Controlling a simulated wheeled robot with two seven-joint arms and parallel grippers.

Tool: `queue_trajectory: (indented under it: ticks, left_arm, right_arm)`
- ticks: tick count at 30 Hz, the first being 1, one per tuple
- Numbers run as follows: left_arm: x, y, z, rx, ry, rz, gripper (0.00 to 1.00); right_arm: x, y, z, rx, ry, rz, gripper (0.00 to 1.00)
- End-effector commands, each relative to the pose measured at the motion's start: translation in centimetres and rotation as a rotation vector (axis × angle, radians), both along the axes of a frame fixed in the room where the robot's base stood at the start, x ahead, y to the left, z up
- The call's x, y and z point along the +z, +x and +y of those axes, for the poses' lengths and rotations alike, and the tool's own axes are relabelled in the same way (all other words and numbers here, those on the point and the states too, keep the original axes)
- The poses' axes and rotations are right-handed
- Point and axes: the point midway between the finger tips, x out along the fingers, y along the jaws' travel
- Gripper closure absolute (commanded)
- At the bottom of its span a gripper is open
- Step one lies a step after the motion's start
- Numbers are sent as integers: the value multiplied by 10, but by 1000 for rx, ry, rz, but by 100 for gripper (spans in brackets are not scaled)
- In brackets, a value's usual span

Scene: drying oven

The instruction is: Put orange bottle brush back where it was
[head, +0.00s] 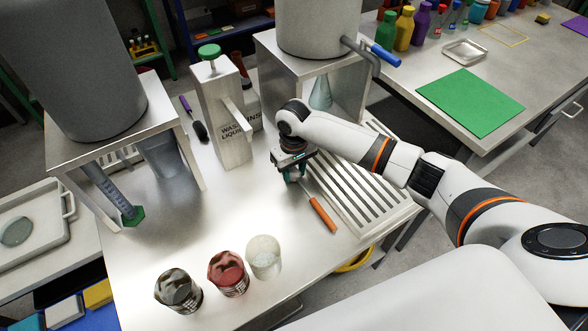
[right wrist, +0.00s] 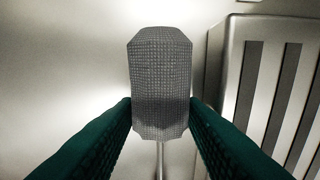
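The orange bottle brush (head: 322,215) is at the right of the steel table, beside the slatted rack; its orange handle points toward the front right. My right gripper (head: 292,175) is over the brush's other end and hides the bristles in the head view. In the right wrist view the grey bristle head (right wrist: 160,80) sits between the green fingers (right wrist: 160,105), whose tips meet its two sides. The thin shaft (right wrist: 159,160) runs down from it. I cannot tell whether the brush rests on the table or is slightly raised. My left gripper is not in view.
The slatted rack (head: 352,196) stands right of the brush. A wash-liquid dispenser (head: 222,120) and a purple-handled brush (head: 198,126) are farther back. Three glass vessels, one reddish (head: 228,273), stand at the front edge. The middle of the table is clear.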

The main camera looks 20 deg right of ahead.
Motion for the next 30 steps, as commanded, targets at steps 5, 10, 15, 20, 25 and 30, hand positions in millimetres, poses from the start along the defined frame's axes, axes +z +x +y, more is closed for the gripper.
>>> queue_trajectory:
  ticks: [5, 10, 15, 20, 25, 30]
  left_arm:
    - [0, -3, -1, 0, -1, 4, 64]
    - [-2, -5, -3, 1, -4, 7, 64]
    - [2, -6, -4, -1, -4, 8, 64]
    - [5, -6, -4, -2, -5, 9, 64]
    - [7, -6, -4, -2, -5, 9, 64]
    - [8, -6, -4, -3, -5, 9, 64]
  right_arm:
    - [0, 0, 0, 0, 0, 0, 60]
    - [3, 1, 0, 1, -1, -2, 60]
    - [27, 1, 0, 2, 2, -4, 60]
    - [63, 2, 0, 1, 2, -6, 60]
    - [97, 1, 0, 1, 2, -4, 60]
    - [117, 1, 0, -1, 0, -2, 60]
